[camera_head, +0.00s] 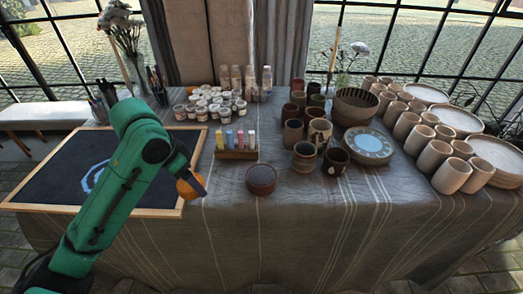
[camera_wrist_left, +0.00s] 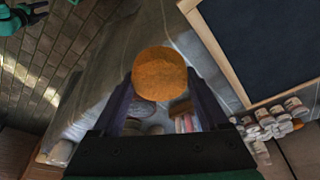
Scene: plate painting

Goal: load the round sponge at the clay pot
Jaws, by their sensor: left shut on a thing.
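My left gripper (camera_head: 197,183) is shut on the round sponge (camera_head: 186,189), an orange-brown pad held above the table at the board's right edge. In the left wrist view the sponge (camera_wrist_left: 159,74) sits between the two dark fingers and hides part of what lies behind it. The clay pot (camera_head: 261,179), low, round and dark reddish with a dark top, stands on the cloth to the right of my left gripper, apart from it.
A wood-framed dark board (camera_head: 60,170) lies at the left. A wooden block with coloured sticks (camera_head: 236,154) stands behind the clay pot. Paint jars (camera_head: 210,100), dark cups (camera_head: 305,156) and a blue patterned plate (camera_head: 368,145) stand farther back. The cloth in front is clear.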

